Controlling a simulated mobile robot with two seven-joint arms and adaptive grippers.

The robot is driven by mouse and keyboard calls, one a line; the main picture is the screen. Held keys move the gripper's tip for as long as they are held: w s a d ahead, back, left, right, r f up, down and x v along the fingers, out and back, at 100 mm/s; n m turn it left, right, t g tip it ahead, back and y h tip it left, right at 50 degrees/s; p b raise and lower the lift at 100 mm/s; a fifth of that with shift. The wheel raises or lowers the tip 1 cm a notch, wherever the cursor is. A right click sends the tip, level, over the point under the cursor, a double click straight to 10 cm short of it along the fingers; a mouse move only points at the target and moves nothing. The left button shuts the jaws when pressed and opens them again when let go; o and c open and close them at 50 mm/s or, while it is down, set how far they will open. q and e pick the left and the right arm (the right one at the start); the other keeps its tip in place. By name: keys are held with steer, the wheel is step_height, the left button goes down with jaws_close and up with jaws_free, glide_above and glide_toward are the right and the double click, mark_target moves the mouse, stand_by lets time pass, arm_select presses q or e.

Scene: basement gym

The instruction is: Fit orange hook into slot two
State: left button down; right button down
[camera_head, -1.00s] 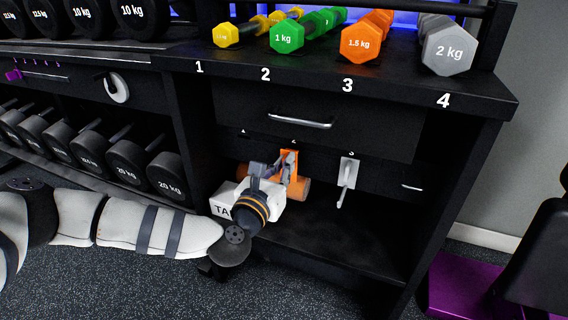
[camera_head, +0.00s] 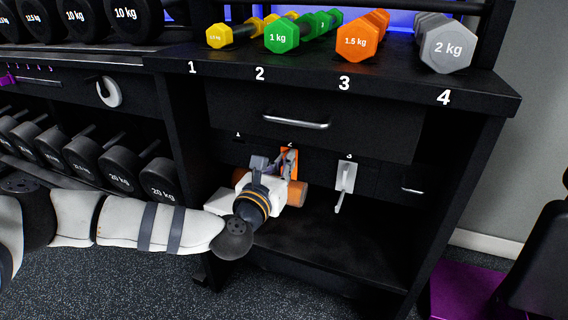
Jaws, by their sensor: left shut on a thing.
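The orange hook (camera_head: 292,157) is at the second slot position, just under the label "2" (camera_head: 290,144), on the dark panel below the drawer. My left gripper (camera_head: 276,165) is shut on it, and its fingers cover much of the hook. The slot behind the hook is hidden, so I cannot tell whether the hook is seated in it. My right gripper is not in view.
A white hook (camera_head: 345,178) hangs at position 3, close to the right. An orange-brown cylinder (camera_head: 297,194) lies behind my gripper in the open lower bay. A drawer handle (camera_head: 296,121) sticks out above. The lower shelf (camera_head: 330,248) has free room.

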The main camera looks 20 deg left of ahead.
arm_select(q)
steer(key=shift+w+f+b, duration=0.1)
steer(key=shift+f+b, duration=0.1)
steer(key=shift+b, duration=0.15)
stand_by(0.4)
steer(key=c, duration=1.7)
jaws_free()
steer(key=s, duration=1.2)
steer(key=shift+a, duration=0.2)
